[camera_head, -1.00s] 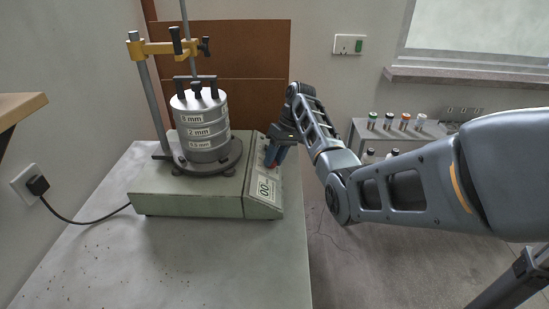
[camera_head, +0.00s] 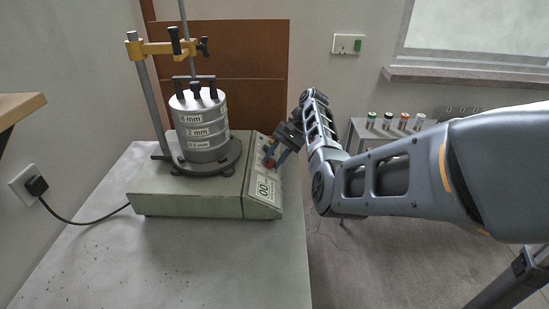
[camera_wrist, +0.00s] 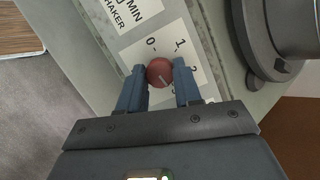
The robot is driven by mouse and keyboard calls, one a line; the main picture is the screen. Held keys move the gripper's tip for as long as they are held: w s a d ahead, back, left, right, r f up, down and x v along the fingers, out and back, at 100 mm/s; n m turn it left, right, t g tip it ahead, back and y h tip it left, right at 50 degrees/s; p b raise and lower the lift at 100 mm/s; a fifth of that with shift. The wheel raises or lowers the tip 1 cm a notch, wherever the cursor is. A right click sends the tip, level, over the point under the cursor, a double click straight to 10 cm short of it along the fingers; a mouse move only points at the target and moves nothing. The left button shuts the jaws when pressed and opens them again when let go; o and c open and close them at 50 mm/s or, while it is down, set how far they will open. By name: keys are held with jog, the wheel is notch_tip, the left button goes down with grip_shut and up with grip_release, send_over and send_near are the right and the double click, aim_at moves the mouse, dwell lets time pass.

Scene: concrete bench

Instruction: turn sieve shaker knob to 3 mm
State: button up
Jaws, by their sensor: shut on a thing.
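The sieve shaker (camera_head: 185,203) is a pale green box on the bench with a sloped control panel at its right end. Its red knob (camera_wrist: 160,72) shows between my fingers in the wrist view, and as a small red spot (camera_head: 270,163) in the head view. Numbers 0, 1 and 2 ring the knob; a further mark by my right finger is partly hidden. A pale pointer line on the knob faces the lower right; its exact mark is unclear. My gripper (camera_wrist: 160,88) has blue fingers on either side of the knob, shut on it.
A grey sieve stack (camera_head: 203,122) with mm labels stands clamped on the shaker. A rod with a yellow clamp (camera_head: 157,48) rises behind it.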

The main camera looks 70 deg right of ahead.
jog(key=shift+s+m+t, duration=0.1)
jog(key=shift+m+t, duration=0.2)
jog(key=shift+m, duration=0.7)
jog(key=shift+d, duration=0.1)
jog(key=o, duration=1)
jog(key=shift+o, duration=0.2)
jog(key=v, duration=0.7)
jog(key=shift+s+d+r, duration=0.15)
jog(key=shift+s+r, duration=0.05)
jog(key=shift+r, duration=0.05)
